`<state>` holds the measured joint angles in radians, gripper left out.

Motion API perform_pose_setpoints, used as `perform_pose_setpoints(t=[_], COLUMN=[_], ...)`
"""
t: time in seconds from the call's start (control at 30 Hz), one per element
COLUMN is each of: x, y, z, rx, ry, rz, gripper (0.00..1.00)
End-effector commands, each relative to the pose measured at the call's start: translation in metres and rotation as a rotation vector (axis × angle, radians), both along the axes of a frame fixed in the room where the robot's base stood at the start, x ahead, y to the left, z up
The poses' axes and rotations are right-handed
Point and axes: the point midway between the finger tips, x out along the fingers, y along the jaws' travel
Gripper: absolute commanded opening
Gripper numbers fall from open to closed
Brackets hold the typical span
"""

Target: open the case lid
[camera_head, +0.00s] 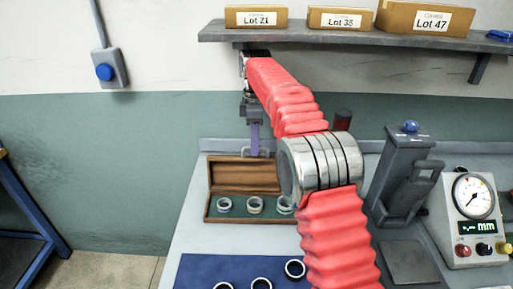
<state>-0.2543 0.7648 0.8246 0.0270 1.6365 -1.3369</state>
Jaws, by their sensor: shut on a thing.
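The wooden case (213,212) sits on the grey bench, left of my arm's metal joint. Its lid (236,175) stands raised at the back, and the green-lined inside shows with several metal rings (255,205) in a row. A pale handle (246,152) shows at the lid's top edge. My gripper (254,150) points down at that handle from above, with its purple fingers shut on it. The fingertips are small here, and the exact grip is hard to see. My arm hides the case's right end.
A blue mat (205,270) with dark rings (295,269) lies in front of the case. A grey press (400,175) and a dial gauge box (470,215) stand to the right. A shelf (350,37) with labelled lot boxes (256,17) hangs above.

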Motion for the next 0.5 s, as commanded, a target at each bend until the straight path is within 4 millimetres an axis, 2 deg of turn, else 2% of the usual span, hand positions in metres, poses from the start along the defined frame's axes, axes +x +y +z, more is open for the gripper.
perform_pose_setpoints(t=[0.07,0.5], x=[0.0022,0.0055], y=[-0.0029,-0.0021], z=[-0.0056,-0.0059], rx=[-0.008,-0.008], ry=[0.01,0.008], rz=[0.001,0.002], gripper=[0.0,0.0])
